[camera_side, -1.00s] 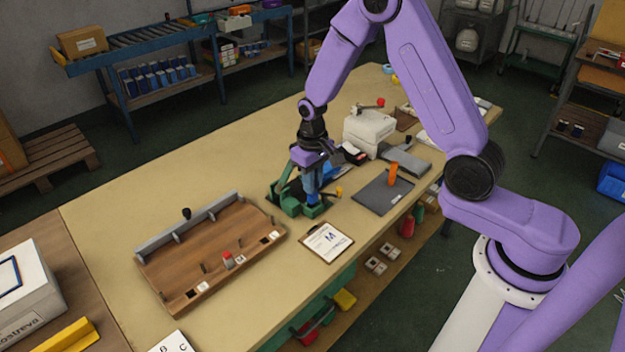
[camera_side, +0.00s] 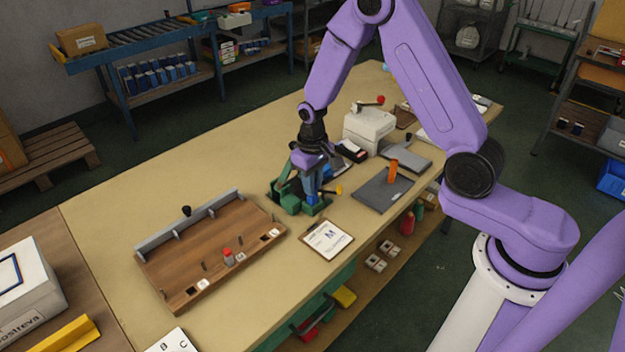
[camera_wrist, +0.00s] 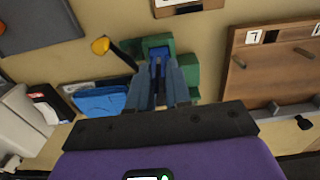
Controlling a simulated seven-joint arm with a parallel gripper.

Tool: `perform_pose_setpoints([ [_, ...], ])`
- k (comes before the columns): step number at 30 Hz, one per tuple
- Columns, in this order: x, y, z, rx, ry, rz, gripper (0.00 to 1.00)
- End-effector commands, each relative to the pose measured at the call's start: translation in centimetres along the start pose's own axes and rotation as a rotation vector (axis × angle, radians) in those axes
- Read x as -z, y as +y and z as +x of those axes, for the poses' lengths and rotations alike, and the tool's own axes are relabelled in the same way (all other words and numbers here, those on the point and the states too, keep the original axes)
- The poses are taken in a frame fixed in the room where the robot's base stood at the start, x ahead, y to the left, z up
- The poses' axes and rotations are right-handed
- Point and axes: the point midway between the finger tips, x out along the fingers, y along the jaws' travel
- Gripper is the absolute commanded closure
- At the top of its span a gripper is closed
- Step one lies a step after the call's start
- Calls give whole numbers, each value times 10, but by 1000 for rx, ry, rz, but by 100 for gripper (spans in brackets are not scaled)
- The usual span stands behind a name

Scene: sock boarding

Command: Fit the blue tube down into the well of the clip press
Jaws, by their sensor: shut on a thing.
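My gripper (camera_side: 311,182) is shut on the blue tube (camera_side: 311,191) and points straight down at the green clip press (camera_side: 292,207). The tube looks upright, with its lower end at the press; the fingers and the press body hide whether it is inside the well. In the wrist view, the blue tube (camera_wrist: 158,57) shows between my grey fingers (camera_wrist: 159,80), over the green press (camera_wrist: 187,72). A lever with a yellow knob (camera_wrist: 100,45) sticks out from the press.
A wooden board (camera_side: 185,262) with pegs lies to the left. A clipboard (camera_side: 327,240) lies in front of the press. A dark mat (camera_side: 377,200) with an orange cylinder (camera_side: 393,171) is to the right, and a white machine (camera_side: 368,130) stands behind.

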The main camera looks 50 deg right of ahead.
Motion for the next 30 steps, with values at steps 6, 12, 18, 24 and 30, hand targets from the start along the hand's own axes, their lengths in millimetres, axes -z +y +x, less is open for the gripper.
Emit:
perform_pose_setpoints([
  [6, 0, 0, 5, 0, -1, 0, 100],
  [12, 0, 0, 9, 0, -1, 0, 100],
  [18, 0, 0, 14, 0, 0, 0, 100],
  [24, 0, 0, 18, 0, 0, 0, 100],
  [30, 0, 0, 22, 0, -1, 0, 100],
])
